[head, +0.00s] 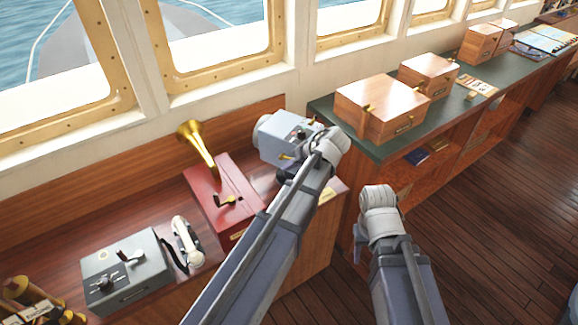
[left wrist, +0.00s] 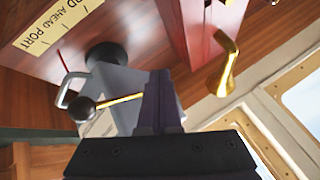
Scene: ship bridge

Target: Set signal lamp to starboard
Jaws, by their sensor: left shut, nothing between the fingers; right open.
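The signal lamp (head: 285,138) is a grey box on a dark round base, at the right end of the wooden counter. It also shows in the left wrist view (left wrist: 128,84), with a brass rod ending in a black ball (left wrist: 83,108). A red pointer (left wrist: 62,61) has its tip near the PORT end of a cream scale plate (left wrist: 57,22); part of the plate's lettering is cut off. My left gripper (left wrist: 160,98) is shut and empty, its fingers close beside the brass rod; contact cannot be told. My right gripper (head: 358,240) is open, low over the floor and mostly hidden.
A red box with a brass horn (head: 226,196) stands left of the lamp. Further left are a white handset (head: 187,242) and a grey control box (head: 125,273). Wooden boxes (head: 381,107) stand on the green-topped counter at right. Floor (head: 490,190) is clear at right.

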